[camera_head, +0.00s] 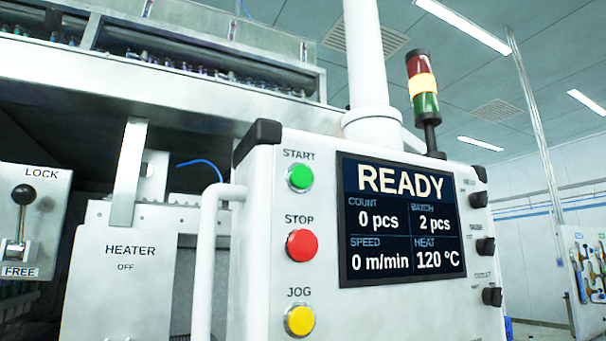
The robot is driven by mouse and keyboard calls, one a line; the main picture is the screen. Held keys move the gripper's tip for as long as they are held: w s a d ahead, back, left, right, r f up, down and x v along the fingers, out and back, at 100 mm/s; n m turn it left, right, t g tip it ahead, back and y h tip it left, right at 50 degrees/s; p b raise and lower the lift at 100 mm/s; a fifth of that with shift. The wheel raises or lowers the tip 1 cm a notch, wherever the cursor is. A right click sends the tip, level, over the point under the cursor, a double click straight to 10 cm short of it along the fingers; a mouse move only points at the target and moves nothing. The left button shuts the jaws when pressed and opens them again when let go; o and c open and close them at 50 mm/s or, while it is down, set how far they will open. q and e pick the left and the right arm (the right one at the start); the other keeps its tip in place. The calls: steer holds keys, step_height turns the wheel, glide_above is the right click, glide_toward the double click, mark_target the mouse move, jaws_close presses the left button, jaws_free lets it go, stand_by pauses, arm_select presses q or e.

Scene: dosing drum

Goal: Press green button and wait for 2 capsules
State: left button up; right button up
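The green START button (300,177) is at the top of a button column on the white control panel (262,250). The display (400,222) right of it reads READY, COUNT 0 pcs, BATCH 2 pcs, SPEED 0 m/min, HEAT 120 °C. No capsule can be made out at the panel. Neither of my grippers shows in the head view.
A red STOP button (302,245) and a yellow JOG button (300,320) sit below START. A white pipe handle (207,260) stands left of the panel. Further left are a HEATER box (125,275) marked OFF and a lock lever (22,215). A signal tower (423,88) rises behind.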

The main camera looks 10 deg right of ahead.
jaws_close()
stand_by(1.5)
